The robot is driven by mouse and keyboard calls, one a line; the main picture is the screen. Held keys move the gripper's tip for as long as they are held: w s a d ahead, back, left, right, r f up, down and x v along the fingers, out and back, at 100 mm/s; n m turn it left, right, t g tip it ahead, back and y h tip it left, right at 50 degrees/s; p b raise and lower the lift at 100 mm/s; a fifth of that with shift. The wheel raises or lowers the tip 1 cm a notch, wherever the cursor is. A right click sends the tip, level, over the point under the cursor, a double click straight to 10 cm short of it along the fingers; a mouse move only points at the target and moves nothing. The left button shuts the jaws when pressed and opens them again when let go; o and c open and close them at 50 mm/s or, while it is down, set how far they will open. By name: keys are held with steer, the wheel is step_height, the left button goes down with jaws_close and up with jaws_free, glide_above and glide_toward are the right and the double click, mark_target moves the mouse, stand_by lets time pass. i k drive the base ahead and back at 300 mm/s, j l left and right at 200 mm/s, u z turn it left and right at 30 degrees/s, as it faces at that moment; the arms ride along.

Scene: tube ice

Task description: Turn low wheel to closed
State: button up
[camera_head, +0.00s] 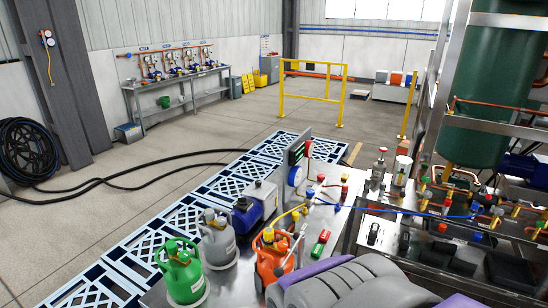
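Which part is the low wheel I cannot tell; no label is readable at this size. A steel bench (330,222) in the lower middle carries small fittings with red, blue and yellow caps. A yellow hose (290,213) runs near the blue knob. Whether any wheel is open or closed does not show. My gripper is not in view; grey and purple parts of my own body fill the bottom edge.
An orange cylinder (272,262), a grey cylinder (219,242) and a green cylinder (180,272) stand at the bench's left. A pipe-filled rack (465,212) and green tank (488,95) stand right. Black hoses (130,178) cross the floor. A yellow rail (313,95) stands behind.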

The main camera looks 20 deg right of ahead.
mark_target(498, 211)
steer(key=z, duration=2.15)
steer(key=i+j, duration=0.1)
steer(key=i, duration=0.4)
steer(key=i+j+z, duration=0.1)
steer(key=i, duration=0.35)
steer(key=i+j, duration=0.2)
steer(key=i, duration=0.3)
steer(key=i+j+z, duration=0.1)
steer(key=i, duration=0.35)
steer(key=i+j, duration=0.25)
steer(key=i, duration=0.25)
